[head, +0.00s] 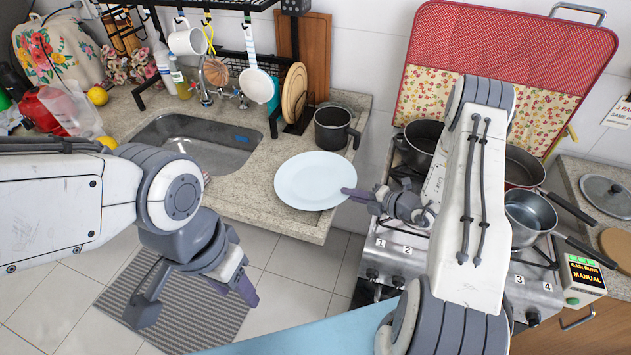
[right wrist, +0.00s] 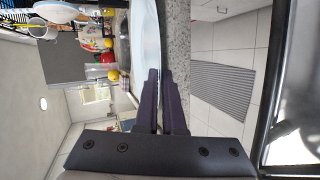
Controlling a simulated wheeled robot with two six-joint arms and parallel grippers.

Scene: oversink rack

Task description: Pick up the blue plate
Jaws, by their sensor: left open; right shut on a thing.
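The pale blue plate (head: 308,181) is over the front right part of the speckled counter, face up and near level. I cannot tell whether it rests on the counter or is just above it. My right gripper (head: 352,193) is shut on the plate's right rim. In the right wrist view the plate (right wrist: 146,35) shows nearly edge-on, its rim between the fingers (right wrist: 161,78), beside the counter edge. My left gripper (head: 195,300) is open and empty, low in front of the counter, above the floor mat.
A dark pot (head: 332,128) stands just behind the plate. The sink (head: 196,143) is to the left, under a black rack (head: 240,52) with hanging utensils. The stove (head: 390,250) with pots is to the right. A striped mat (head: 200,320) lies on the floor.

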